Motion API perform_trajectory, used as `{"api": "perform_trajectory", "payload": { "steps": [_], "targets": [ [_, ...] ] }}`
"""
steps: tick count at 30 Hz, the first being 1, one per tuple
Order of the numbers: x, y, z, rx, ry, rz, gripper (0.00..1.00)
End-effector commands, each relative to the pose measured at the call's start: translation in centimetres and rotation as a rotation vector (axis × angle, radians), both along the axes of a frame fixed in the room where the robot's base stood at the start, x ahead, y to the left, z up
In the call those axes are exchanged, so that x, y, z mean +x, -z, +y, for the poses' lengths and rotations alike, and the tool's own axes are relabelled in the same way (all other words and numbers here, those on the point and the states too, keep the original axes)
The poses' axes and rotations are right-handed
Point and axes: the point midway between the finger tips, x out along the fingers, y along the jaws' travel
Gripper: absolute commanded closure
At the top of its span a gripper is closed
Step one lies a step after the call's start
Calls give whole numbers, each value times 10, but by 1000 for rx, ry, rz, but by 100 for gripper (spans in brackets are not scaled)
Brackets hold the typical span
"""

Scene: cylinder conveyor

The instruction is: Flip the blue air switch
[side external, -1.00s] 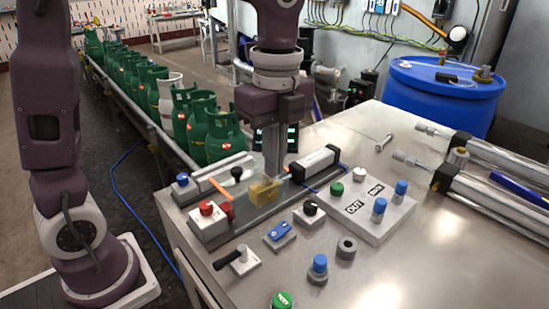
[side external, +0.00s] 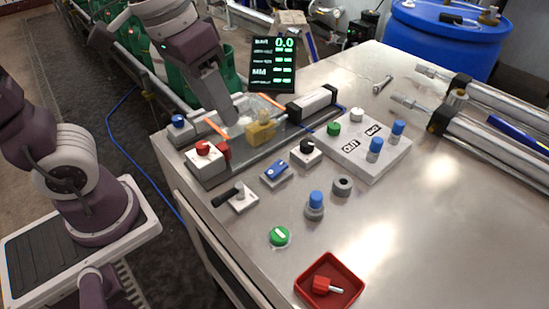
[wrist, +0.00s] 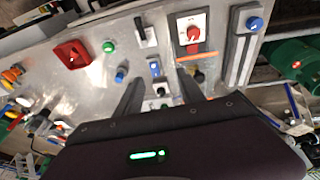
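The blue switch (side external: 277,169) is a small blue rocker on a pale base, on the steel table between the black-handled lever and the black knob. It also shows in the wrist view (wrist: 154,68), lying between my two finger tips as seen from there. My gripper (side external: 235,121) is tilted above the clear-covered fixture, behind and left of the switch and apart from it. In the wrist view my gripper (wrist: 160,77) has its fingers spread with nothing held. I cannot tell which way the rocker is set.
Near the switch are a black-handled lever (side external: 239,197), a black knob (side external: 306,150), a red knob box (side external: 204,157) and a grey ring (side external: 343,185). A brass fitting (side external: 261,132) sits by the fixture. A red tray (side external: 329,284) lies at the front.

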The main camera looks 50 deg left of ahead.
Motion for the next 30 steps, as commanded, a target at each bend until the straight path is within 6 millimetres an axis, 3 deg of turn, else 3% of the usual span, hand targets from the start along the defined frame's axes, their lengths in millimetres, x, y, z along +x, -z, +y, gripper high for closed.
{"api": "perform_trajectory", "payload": {
  "steps": [3,6,9,14,21,30],
  "targets": [
    [46,32,-20,20,8,143,55],
    [72,60,-33,55,6,217,55],
    [85,78,-40,81,4,254,55],
    [88,99,-42,91,4,270,55],
    [88,143,-42,90,2,268,55],
    [88,154,-42,89,4,263,55]
  ]
}}
